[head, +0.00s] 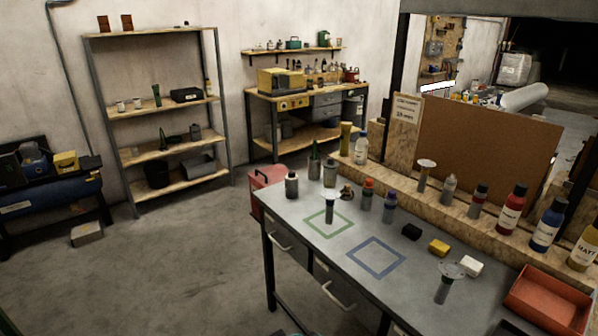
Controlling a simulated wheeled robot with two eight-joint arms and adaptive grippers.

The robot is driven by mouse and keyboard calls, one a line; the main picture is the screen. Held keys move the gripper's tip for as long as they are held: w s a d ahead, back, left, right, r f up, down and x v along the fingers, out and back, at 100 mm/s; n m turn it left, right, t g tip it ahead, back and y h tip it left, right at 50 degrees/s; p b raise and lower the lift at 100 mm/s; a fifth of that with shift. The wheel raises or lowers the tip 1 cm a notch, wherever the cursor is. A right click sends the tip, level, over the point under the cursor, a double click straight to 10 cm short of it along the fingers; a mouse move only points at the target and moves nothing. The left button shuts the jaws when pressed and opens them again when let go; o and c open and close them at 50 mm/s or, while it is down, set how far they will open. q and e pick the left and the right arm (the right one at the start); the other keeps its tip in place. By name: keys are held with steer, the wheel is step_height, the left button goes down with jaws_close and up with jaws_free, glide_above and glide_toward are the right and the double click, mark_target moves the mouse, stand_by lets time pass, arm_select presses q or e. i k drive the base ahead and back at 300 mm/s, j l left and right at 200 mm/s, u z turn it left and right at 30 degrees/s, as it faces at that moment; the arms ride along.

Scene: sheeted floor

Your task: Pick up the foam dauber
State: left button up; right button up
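Several small upright tools and bottles stand on the grey workbench (310,248). A similar disc-topped tool (445,283) stands near the front right, and another (424,174) stands on the wooden ledge. A red-topped container (367,194) and a blue-topped container (390,206) stand behind the squares. I cannot tell for certain which of these is the foam dauber. Neither gripper can be made out.
The blue square outline (376,257) is empty. Black (411,232), yellow (439,248) and white (470,266) blocks lie to its right. A red tray (550,302) is at the right. Paint bottles (511,210) line the ledge. Bare floor (160,275) lies left of the bench.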

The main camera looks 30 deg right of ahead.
mark_target(346, 192)
steer(key=i+z, duration=0.3)
steer(key=i, duration=0.4)
steer(key=i+j+z, duration=0.25)
steer(key=i, duration=0.45)
